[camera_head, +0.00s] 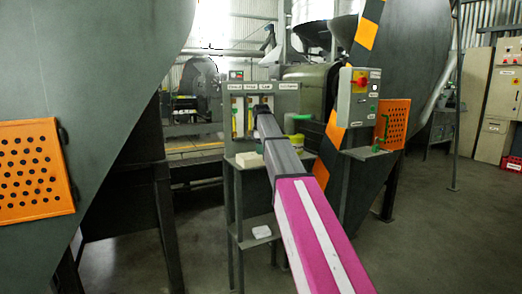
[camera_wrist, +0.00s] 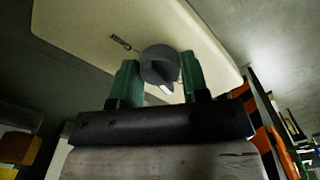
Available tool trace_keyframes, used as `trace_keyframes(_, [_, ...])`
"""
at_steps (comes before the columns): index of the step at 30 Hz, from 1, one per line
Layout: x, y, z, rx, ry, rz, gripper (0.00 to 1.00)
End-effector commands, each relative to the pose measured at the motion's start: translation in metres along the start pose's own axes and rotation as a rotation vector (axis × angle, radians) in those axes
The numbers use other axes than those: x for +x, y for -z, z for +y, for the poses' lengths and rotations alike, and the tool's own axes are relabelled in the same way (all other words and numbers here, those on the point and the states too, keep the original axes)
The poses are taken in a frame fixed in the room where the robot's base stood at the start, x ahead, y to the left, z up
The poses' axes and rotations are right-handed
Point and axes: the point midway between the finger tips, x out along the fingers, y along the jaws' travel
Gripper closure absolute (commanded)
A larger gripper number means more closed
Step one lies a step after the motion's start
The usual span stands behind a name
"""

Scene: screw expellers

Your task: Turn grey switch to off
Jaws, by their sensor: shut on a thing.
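The grey switch (camera_wrist: 158,62) is a round dark grey knob with a pale pointer mark, set on a cream panel (camera_wrist: 85,22) in the wrist view. Small dark lettering stands beside it on the panel. My gripper (camera_wrist: 160,76) has green fingers, one on each side of the knob, and is shut on it. The pointer mark lies towards the lower right in the picture. In the head view my arm reaches into the middle, and I cannot make out the gripper or the grey switch there.
A grey control box (camera_head: 357,97) with a red and yellow switch (camera_head: 361,83) stands right of my arm. An orange perforated panel (camera_head: 392,124) is beside it. A metal stand (camera_head: 236,215) is left of my arm. Large dark machines flank both sides.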

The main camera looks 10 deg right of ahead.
Motion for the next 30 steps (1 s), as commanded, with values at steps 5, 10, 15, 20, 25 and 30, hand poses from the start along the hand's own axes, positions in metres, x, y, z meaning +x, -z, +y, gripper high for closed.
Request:
trace_keyframes(5, [-0.001, 0.000, 0.000, -0.001, -0.001, 0.000, 0.45])
trace_keyframes(10, [0.000, 0.000, 0.000, 0.000, -0.001, 0.000, 0.33])
trace_keyframes(15, [-0.001, 0.000, 0.000, 0.000, 0.000, 0.000, 0.33])
trace_keyframes(20, [-0.014, 0.000, 0.001, 0.000, -0.002, 0.001, 0.33])
trace_keyframes(25, [-0.045, 0.001, 0.002, 0.000, -0.003, 0.001, 0.33])
trace_keyframes(30, [-0.076, 0.001, 0.002, 0.000, -0.002, 0.001, 0.33])
